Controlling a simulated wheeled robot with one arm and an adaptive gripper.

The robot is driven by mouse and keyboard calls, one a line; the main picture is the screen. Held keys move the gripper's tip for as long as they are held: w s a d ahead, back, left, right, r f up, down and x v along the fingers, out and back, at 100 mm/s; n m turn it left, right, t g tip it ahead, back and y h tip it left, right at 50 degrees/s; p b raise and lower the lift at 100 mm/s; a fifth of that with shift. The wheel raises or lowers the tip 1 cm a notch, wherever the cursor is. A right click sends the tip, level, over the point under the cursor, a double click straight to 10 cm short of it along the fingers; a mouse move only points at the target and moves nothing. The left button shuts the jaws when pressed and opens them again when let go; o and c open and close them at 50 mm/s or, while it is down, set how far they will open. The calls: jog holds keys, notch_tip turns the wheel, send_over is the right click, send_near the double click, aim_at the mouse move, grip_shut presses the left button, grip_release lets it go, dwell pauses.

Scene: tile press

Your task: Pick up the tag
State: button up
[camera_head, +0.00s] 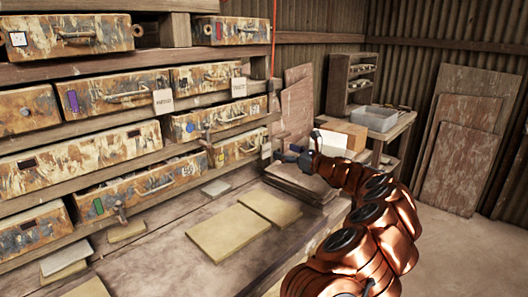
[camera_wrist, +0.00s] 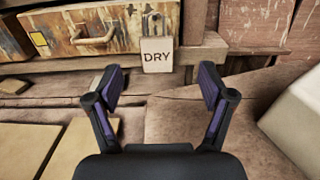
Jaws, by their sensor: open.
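A pale tag (camera_wrist: 157,55) marked "DRY" hangs upright at the edge of the wooden shelf in the wrist view, below a small peg or hook. It lies just beyond the fingertips, nearly centred between them. A small pale tag (camera_head: 266,151) at the right end of the lower shelf in the head view seems to be the same one. My gripper (camera_wrist: 160,85) is open and empty, with its two purple-padded fingers on either side and apart from the tag. In the head view my gripper (camera_head: 293,156) is small, just right of the tag.
Weathered drawers (camera_head: 105,154) fill the rack at the left. Two other tags (camera_head: 163,99) (camera_head: 239,87) hang higher up. Flat tan tiles (camera_head: 228,234) lie on the bench below. A white block (camera_wrist: 298,115) stands close at the right of my gripper.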

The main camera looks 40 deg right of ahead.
aim_at(267, 144)
jog(key=shift+w+a+r+p, duration=0.15)
jog(key=shift+w+a, duration=0.1)
jog(key=shift+w, duration=0.85)
jog(key=shift+w+a+f+p, duration=0.1)
jog(key=shift+w+a+p, duration=0.15)
jog(key=shift+w, duration=0.9)
jog(key=shift+w+a+r+p, duration=0.1)
jog(key=shift+w+a, duration=0.15)
jog(key=shift+w, duration=0.85)
jog(key=c, duration=1)
jog(key=shift+c, duration=0.2)
jog(key=shift+r, duration=0.3)
jog(key=s+d+b, duration=0.2)
jog(key=s, duration=1.6)
jog(key=shift+d+r, duration=0.2)
jog(key=shift+r, duration=0.25)
